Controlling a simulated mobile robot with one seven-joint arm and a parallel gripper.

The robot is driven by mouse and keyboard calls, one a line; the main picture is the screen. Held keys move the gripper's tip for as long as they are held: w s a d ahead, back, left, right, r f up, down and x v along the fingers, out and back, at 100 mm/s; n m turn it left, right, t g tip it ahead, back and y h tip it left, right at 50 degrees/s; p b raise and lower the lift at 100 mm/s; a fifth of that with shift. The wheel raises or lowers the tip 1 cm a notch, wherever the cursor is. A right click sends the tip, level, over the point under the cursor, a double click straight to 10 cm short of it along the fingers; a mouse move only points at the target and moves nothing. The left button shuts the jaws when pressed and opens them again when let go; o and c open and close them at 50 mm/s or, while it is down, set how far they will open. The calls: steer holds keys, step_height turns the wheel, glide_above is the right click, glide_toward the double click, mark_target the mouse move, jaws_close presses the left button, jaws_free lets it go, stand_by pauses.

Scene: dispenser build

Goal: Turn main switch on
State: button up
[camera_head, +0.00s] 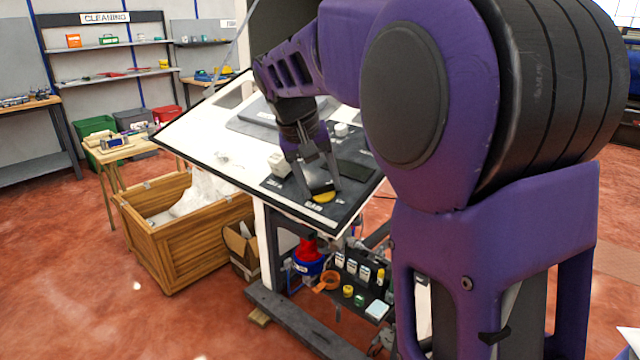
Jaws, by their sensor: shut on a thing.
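The main switch (324,197), a yellow disc with a dark knob, sits on the dark control panel (353,171) near the front edge of the tilted white board. My gripper (320,192) points down at it, with one finger on each side of the dark knob. The fingers are closed on the knob, which partly hides behind them. Small white labels lie on the panel near the switch, too small to read. The switch's exact turn angle is hard to tell.
White blocks (280,163) stand on the panel beside my gripper. A wooden crate (182,241) and a cardboard box (241,250) stand on the floor to the left. A shelf (362,296) with small jars and packs is below the board. Red floor is open at lower left.

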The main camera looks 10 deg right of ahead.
steer(key=m+b, duration=0.1)
steer(key=m, duration=0.3)
steer(key=shift+m, duration=0.3)
steer(key=m, duration=0.4)
steer(key=shift+m+b, duration=0.3)
steer(key=shift+b, duration=0.1)
steer(key=shift+r, duration=0.1)
steer(key=o, duration=1.4)
steer(key=p+v, duration=0.3)
steer(key=v, duration=1.4)
steer(key=shift+r, duration=0.2)
